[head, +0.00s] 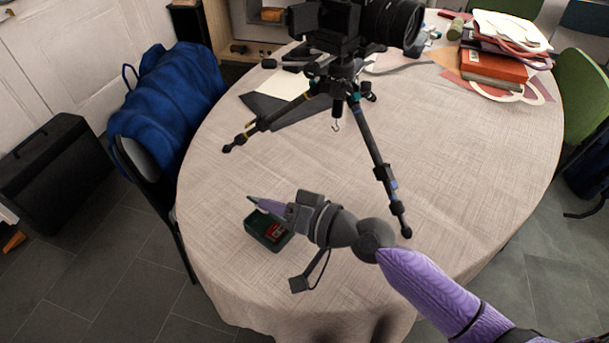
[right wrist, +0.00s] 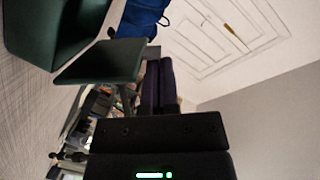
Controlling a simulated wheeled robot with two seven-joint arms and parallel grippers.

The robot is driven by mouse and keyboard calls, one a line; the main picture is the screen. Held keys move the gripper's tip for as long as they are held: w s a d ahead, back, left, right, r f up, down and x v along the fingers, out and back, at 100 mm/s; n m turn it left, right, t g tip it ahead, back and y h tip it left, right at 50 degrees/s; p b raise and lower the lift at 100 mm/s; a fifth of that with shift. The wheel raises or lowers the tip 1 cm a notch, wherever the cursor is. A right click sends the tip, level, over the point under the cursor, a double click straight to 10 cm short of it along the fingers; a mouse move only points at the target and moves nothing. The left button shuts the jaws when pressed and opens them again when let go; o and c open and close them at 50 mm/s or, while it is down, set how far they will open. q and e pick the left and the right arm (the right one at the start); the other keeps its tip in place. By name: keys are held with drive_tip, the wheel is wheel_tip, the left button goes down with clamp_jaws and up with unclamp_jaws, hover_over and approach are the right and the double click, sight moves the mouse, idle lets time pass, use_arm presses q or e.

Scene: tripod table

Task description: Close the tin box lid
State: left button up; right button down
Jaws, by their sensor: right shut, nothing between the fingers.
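The small dark green tin box (head: 262,236) sits on the cloth near the table's left front edge, with something red showing at its top. Its lid (head: 252,199) stands open at the far side and is partly hidden by my right gripper. In the right wrist view, the box body (right wrist: 45,30) is at upper left and the lid (right wrist: 105,62) sticks out from it at an angle. My right gripper (head: 259,206) is shut and empty, its purple fingers above the box beside the lid. The fingers (right wrist: 160,88) also show near the lid's edge; I cannot tell whether they touch. My left gripper is out of view.
A black tripod (head: 372,140) with a camera (head: 345,25) stands on the round table (head: 480,170), one leg near my right arm. Books and papers (head: 492,65) lie at the back right. A chair with a blue bag (head: 175,100) is at the left. The cloth left of the box is clear.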

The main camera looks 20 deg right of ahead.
drive_tip(key=shift+s+a+f+n+h+p, duration=0.2)
drive_tip(key=shift+a+n+p, duration=0.1)
drive_tip(key=shift+n, duration=0.25)
drive_tip(key=shift+s+a+f+n+h+p, duration=0.2)
drive_tip(key=shift+a+n, duration=0.1)
drive_tip(key=shift+n, duration=0.25)
drive_tip(key=shift+s+a+f+n, duration=0.2)
drive_tip(key=shift+a+n, duration=0.1)
drive_tip(key=shift+n, duration=0.1)
drive_tip(key=shift+s+a+f, duration=0.1)
drive_tip(key=shift+a+f, duration=0.1)
drive_tip(key=shift+f, duration=0.3)
